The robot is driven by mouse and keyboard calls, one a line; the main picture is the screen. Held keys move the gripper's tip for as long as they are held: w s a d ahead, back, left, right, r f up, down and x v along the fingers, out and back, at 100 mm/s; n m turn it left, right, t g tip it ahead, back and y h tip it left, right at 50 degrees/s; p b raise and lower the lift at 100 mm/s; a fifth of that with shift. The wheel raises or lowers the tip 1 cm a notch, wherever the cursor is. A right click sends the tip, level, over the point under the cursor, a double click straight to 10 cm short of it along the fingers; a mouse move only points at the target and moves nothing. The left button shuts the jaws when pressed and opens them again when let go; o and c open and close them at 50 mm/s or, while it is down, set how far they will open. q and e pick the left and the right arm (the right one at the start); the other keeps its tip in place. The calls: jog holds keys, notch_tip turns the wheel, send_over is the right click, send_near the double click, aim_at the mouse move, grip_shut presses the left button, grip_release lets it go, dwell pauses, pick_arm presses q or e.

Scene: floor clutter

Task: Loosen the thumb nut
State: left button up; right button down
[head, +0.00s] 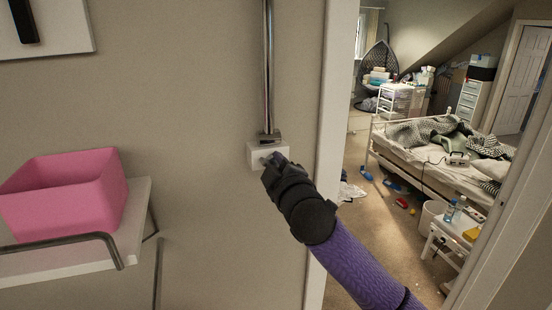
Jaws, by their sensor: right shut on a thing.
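A white block (255,155) is fixed on the wall at the foot of a vertical metal pipe (267,70), with a small metal fitting (270,137) on top of it. My right gripper (272,162), on a purple-sleeved arm from the lower right, is at the front of this block. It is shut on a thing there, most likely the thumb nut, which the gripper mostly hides. My left gripper is not in the head view.
A pink bin (65,190) stands on a white wall shelf (135,215) with a metal rail at the left. A white door frame (330,120) rises just right of the pipe. Beyond it is a cluttered bedroom with a bed (440,150) and loose items on the floor.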

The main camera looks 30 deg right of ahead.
jog(key=shift+n+p, duration=0.35)
jog(key=shift+n, duration=0.55)
jog(key=c, duration=0.7)
grip_release()
jog(key=b+v, duration=0.2)
jog(key=v, duration=0.8)
jog(key=shift+b, duration=0.35)
jog(key=shift+w+a+f, duration=0.1)
jog(key=shift+f, duration=0.05)
